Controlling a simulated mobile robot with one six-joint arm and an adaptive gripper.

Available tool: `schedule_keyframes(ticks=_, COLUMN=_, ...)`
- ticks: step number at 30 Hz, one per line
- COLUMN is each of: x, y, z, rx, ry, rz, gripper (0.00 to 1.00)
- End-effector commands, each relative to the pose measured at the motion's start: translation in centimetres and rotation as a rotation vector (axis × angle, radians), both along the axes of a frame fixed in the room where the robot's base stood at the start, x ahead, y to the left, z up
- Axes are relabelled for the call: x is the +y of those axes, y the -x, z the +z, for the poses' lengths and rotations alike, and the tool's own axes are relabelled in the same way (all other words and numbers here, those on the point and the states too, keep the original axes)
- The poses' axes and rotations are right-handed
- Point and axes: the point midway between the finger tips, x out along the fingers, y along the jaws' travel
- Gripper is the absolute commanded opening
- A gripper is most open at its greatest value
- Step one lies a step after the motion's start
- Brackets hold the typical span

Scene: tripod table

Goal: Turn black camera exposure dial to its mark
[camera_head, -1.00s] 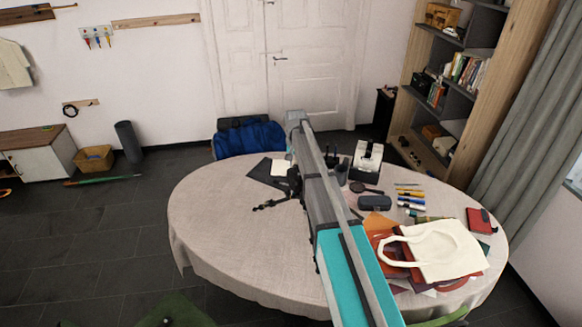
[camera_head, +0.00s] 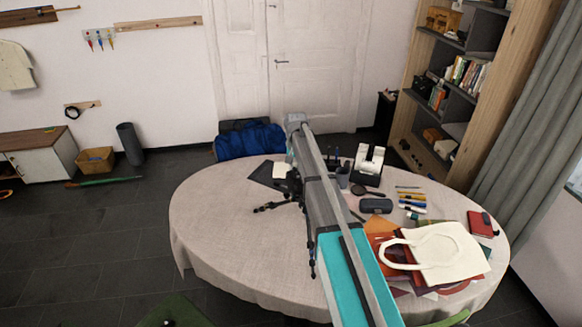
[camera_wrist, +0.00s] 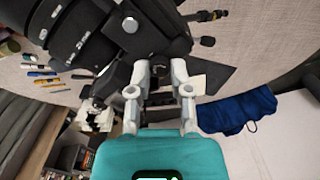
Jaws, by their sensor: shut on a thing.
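The black camera (camera_wrist: 105,35) with its large lens (camera_wrist: 60,35) fills the upper left of the wrist view. My gripper (camera_wrist: 158,70) has its two grey fingers closed at the camera's edge, on the dark exposure dial. The dial is mostly hidden between the fingertips, and I cannot make out its mark or pointer. In the head view, my arm covers most of the camera, and the black tripod legs (camera_head: 273,206) show on the table left of the arm.
The round table (camera_head: 225,235) has a clear left side. A white bag (camera_head: 440,252), glasses case (camera_head: 376,205), pens (camera_head: 411,204) and a black-and-white device (camera_head: 369,162) lie to the right. A blue bag (camera_head: 250,141) sits behind the table, also seen in the wrist view (camera_wrist: 237,112).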

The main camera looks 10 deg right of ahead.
Motion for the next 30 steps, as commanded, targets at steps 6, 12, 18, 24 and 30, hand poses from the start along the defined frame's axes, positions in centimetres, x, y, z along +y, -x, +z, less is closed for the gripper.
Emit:
schedule_keyframes(ticks=6, x=-0.84, y=-0.29, z=-0.04, rx=-0.006, ry=0.014, rz=-0.013, gripper=0.0)
schedule_keyframes(ticks=12, x=-0.91, y=-0.33, z=-0.05, rx=-0.007, ry=0.015, rz=-0.026, gripper=0.0)
schedule_keyframes(ticks=18, x=-0.93, y=-0.33, z=-0.06, rx=-0.007, ry=0.015, rz=-0.042, gripper=0.0)
schedule_keyframes(ticks=24, x=-0.92, y=-0.32, z=-0.07, rx=-0.007, ry=0.014, rz=-0.068, gripper=0.0)
schedule_keyframes(ticks=30, x=-0.92, y=-0.31, z=-0.07, rx=-0.006, ry=0.014, rz=-0.133, gripper=0.0)
